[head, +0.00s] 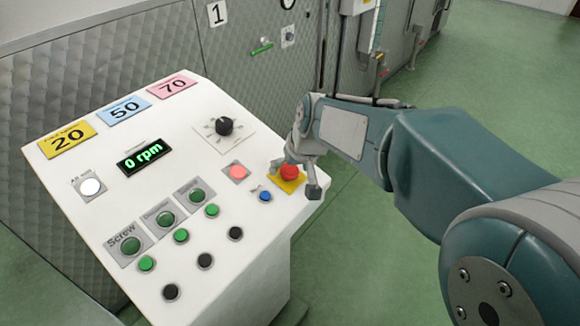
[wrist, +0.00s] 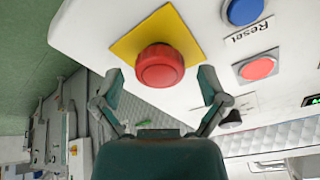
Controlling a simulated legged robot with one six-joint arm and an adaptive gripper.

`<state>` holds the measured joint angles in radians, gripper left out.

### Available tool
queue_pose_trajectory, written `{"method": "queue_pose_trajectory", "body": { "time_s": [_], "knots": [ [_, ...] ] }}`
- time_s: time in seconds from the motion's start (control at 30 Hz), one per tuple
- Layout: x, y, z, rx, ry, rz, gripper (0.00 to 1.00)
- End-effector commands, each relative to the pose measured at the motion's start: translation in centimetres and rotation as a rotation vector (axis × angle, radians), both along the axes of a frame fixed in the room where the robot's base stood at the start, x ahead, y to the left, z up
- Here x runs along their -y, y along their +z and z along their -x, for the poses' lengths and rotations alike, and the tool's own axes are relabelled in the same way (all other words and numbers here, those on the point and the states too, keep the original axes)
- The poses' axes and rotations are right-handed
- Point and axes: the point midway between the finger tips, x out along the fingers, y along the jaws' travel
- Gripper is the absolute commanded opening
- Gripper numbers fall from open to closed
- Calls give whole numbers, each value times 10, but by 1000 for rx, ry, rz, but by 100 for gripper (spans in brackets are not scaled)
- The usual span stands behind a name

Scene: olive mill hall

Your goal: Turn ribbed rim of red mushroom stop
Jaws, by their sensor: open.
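The red mushroom stop (head: 290,172) sits on a yellow square plate (head: 291,186) at the right edge of the white sloped control panel (head: 225,262). In the wrist view the red mushroom stop (wrist: 159,66) shows its round cap and ribbed rim, with the yellow plate (wrist: 124,47) behind it. My gripper (head: 297,178) is over the stop in the head view. In the wrist view its two fingers (wrist: 160,76) are spread, one on each side of the cap and a little below it in the picture. I see clear gaps between fingers and cap, and nothing is held.
A blue Reset button (wrist: 243,10) and a flat red button (wrist: 257,68) are beside the stop. A black rotary knob (head: 224,126), a 0 rpm display (head: 145,157) and several green and black buttons share the panel. Green floor (head: 460,85) lies open to the right.

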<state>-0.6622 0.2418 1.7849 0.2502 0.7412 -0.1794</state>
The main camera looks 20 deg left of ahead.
Motion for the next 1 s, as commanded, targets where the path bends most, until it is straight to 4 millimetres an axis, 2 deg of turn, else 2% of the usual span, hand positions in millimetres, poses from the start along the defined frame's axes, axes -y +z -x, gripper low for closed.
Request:
{"method": "queue_pose_trajectory", "body": {
  "time_s": [0.07, 0.1, 0.17, 0.2, 0.23, 0.27, 0.67, 1.0],
  "knots": [
    [0, 0, 0, 0, 0, 0, 93],
    [0, 0, 0, 0, 0, 0, 75],
    [0, 0, 0, 0, 0, 0, 49],
    [0, 0, 0, 0, 0, 0, 31],
    [0, 0, 0, 0, 0, 0, 17],
    [0, 0, 0, 0, 0, 0, 11],
    [-1, -1, 0, -12, -40, -1, 11],
    [-1, -2, 0, -73, -253, -17, 11]
  ]
}}
